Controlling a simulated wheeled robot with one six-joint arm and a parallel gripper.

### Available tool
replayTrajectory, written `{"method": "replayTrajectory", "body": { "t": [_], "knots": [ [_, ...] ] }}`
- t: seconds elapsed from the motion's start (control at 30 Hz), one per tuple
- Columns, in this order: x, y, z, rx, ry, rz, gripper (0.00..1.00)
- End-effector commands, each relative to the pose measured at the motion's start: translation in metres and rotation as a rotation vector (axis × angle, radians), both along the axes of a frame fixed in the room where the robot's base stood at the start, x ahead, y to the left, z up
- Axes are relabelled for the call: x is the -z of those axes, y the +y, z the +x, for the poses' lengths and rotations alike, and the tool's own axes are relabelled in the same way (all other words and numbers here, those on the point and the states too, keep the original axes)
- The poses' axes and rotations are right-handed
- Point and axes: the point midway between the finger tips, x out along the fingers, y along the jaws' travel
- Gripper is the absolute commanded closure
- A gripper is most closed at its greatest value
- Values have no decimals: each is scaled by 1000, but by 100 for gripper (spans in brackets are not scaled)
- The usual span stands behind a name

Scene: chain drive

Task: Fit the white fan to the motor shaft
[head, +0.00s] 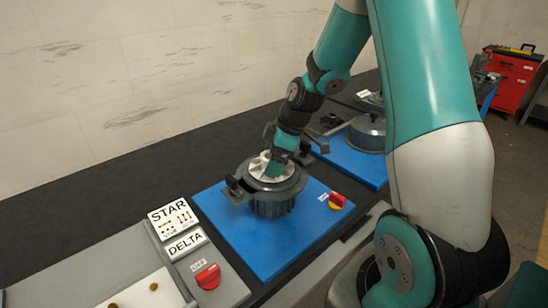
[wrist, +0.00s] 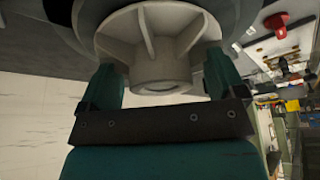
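The white fan (head: 256,168) is at the top of the dark grey motor (head: 272,203), which stands on a blue board. My gripper (head: 278,163) reaches down from above to the fan. In the wrist view, the fan (wrist: 160,35) shows its ribs and round hub, with one teal finger close against each side of the hub. My gripper (wrist: 163,85) appears shut on the hub. The motor shaft is hidden, so I cannot tell how far the fan sits on it.
A panel with STAR (head: 172,217) and DELTA (head: 186,243) signs and a red knob (head: 208,277) lies at front left. A second blue board (head: 350,160) with parts lies behind right.

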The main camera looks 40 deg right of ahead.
Motion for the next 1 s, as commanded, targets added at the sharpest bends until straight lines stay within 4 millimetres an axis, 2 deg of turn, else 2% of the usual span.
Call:
{"method": "replayTrajectory", "body": {
  "t": [0.17,0.33,0.8,1.0],
  "knots": [
    [-1,-1,0,0,0,0,11],
    [-17,-7,-4,2,-4,-1,11],
    [-123,-42,-31,2,-5,-3,11],
    [-152,-51,-39,2,-2,0,11]
  ]
}}
